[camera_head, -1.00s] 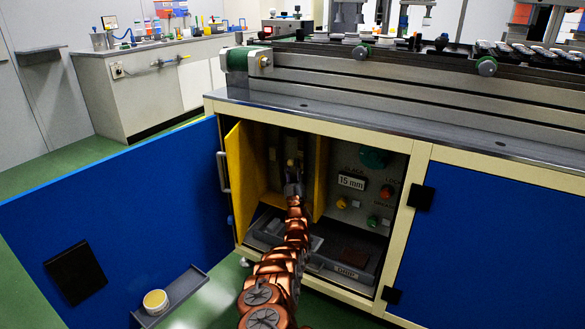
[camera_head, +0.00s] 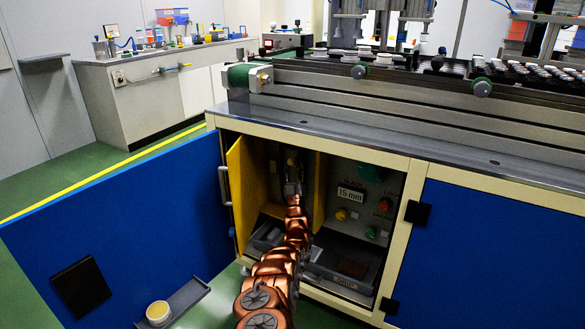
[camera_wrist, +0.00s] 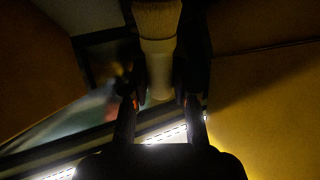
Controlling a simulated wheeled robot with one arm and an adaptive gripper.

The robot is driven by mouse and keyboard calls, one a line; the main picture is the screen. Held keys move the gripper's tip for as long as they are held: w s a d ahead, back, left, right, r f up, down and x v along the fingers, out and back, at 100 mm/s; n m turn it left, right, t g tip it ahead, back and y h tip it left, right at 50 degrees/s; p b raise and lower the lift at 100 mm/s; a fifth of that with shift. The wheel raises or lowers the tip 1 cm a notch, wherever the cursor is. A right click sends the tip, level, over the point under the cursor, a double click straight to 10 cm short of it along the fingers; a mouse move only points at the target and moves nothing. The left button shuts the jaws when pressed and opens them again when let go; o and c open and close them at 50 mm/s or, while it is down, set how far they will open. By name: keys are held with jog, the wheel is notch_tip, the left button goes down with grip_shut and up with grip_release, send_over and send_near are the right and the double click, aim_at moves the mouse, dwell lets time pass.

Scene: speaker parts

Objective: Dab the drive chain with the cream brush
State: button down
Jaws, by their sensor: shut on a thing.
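The cream brush (camera_wrist: 160,60) shows in the wrist view, with a pale handle and tan bristles towards the top edge. My gripper (camera_wrist: 161,85) is shut on its handle, one dark finger on each side. In the head view my gripper (camera_head: 292,182) is inside the left bay of the open cabinet, between yellow panels. I cannot make out the drive chain in the dark bay, nor whether the bristles touch anything.
A yellow panel (camera_head: 246,190) stands close left of my arm. The open blue door (camera_head: 130,215) carries a small tray with a round tub (camera_head: 158,312). A control panel with a "15 mm" label (camera_head: 351,195) is on the right. A grey drip tray (camera_head: 335,272) lies below.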

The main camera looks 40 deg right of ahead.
jog(key=shift+r, duration=0.15)
notch_tip(320, 180, down, 11)
jog(key=b, duration=0.7)
jog(key=shift+r, duration=0.2)
dwell(0.8)
jog(key=shift+a, duration=0.1)
jog(key=shift+s+a+p, duration=0.3)
jog(key=shift+a+p, duration=0.55)
jog(key=shift+a, duration=0.1)
jog(key=shift+s+a+p, duration=0.3)
jog(key=shift+a+p, duration=0.6)
jog(key=shift+a, duration=0.05)
jog(key=shift+s+a+p, duration=0.3)
jog(key=shift+a+p, duration=0.55)
jog(key=shift+a, duration=0.1)
